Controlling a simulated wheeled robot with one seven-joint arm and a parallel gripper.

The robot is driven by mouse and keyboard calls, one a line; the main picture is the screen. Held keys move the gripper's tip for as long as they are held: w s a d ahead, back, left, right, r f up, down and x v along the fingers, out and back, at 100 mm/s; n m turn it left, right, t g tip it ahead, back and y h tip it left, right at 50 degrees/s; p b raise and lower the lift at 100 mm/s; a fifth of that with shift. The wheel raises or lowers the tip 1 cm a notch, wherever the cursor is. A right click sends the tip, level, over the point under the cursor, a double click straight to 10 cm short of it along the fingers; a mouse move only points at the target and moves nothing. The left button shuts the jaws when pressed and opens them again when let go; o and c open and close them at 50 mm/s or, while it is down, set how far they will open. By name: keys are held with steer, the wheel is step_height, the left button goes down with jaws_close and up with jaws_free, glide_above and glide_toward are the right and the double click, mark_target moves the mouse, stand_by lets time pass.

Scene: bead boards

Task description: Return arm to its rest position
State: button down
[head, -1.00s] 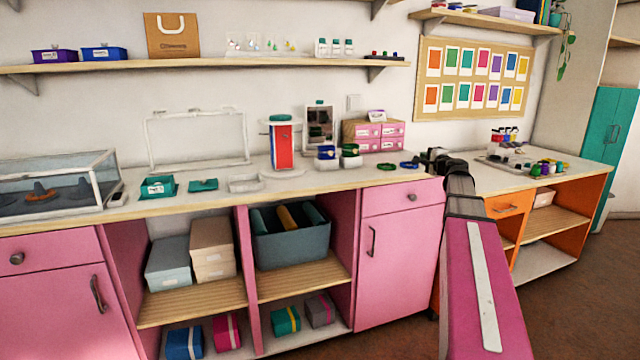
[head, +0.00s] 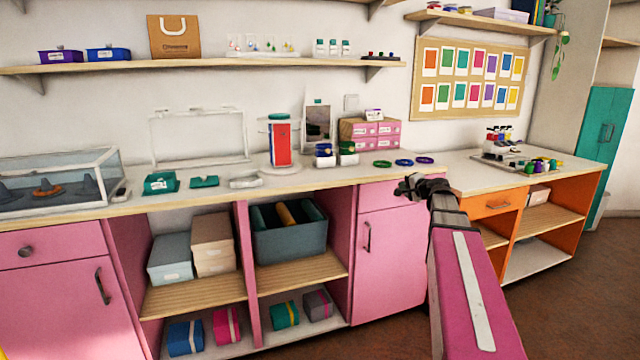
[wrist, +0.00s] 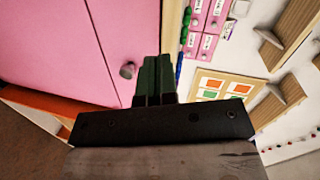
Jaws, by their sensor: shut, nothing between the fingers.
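My gripper (head: 405,188) is in front of the right end of the pink counter in the head view, near the pink drawer. My magenta arm runs up to it from the bottom edge. In the wrist view my gripper (wrist: 158,62) shows its dark green fingers side by side, shut with nothing between them. The pink drawer and door front (wrist: 60,45) with a round knob (wrist: 128,70) lies beyond the fingers. No held object shows.
An orange unit (head: 490,206) stands at right. The brown floor (head: 575,300) is clear.

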steer(key=s+a+f+n+g, duration=0.2)
steer(key=s+a+f, duration=0.15)
steer(key=f, duration=0.25)
steer(key=s+a+f+n+g, duration=0.2)
steer(key=s+a+f, duration=0.15)
steer(key=f, duration=0.25)
steer(key=s+a+f+n+g+h, duration=0.3)
steer(key=s+f+g, duration=0.2)
steer(key=s+f, duration=0.5)
steer(key=s+a+f+n+g+h, duration=0.3)
steer(key=s+f, duration=0.7)
steer(key=s, duration=0.4)
steer(key=shift+f+n+g, duration=0.25)
steer(key=shift+n+g, duration=0.25)
steer(key=shift+g, duration=0.5)
steer(key=shift+w, duration=0.1)
